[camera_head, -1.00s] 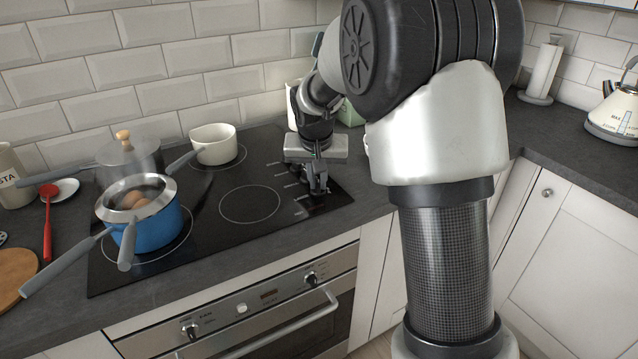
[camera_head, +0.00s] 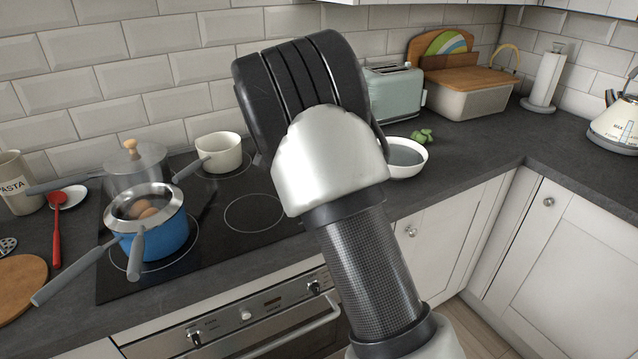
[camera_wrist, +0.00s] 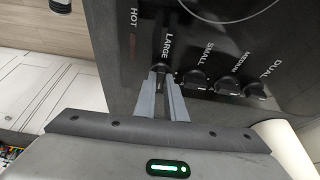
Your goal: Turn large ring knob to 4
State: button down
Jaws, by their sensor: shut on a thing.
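In the wrist view the large ring knob (camera_wrist: 165,77) is a small dark knob by the printed word LARGE on the black hob (camera_wrist: 130,75). My gripper (camera_wrist: 163,80) is shut on this knob, one finger on each side of it. The fingers hide part of the knob, and I cannot read its setting. In the head view the hob (camera_head: 205,235) shows left of my arm, which hides my gripper and the knobs.
Beside it are the SMALL knob (camera_wrist: 195,78), MEDIUM knob (camera_wrist: 228,86) and DUAL knob (camera_wrist: 255,90). A blue pot (camera_head: 158,238) with eggs in a strainer, a glass-lidded pan (camera_head: 135,170) and a white pan (camera_head: 220,152) stand on the hob.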

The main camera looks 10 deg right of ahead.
jog(key=m+p, duration=0.1)
jog(key=m, duration=0.1)
jog(key=m+g+p, duration=0.1)
jog(key=m+p, duration=0.1)
jog(key=shift+w+r+g, duration=0.1)
jog(key=shift+w+g, duration=0.1)
jog(key=shift+g, duration=0.1)
jog(key=shift+w+m+g+p, duration=0.1)
jog(key=shift+m+g+p, duration=0.5)
jog(key=shift+m, duration=0.6)
jog(key=c, duration=1.8)
grip_release()
jog(key=p+v, duration=0.3)
jog(key=v, duration=1.4)
jog(key=shift+a+r, duration=0.1)
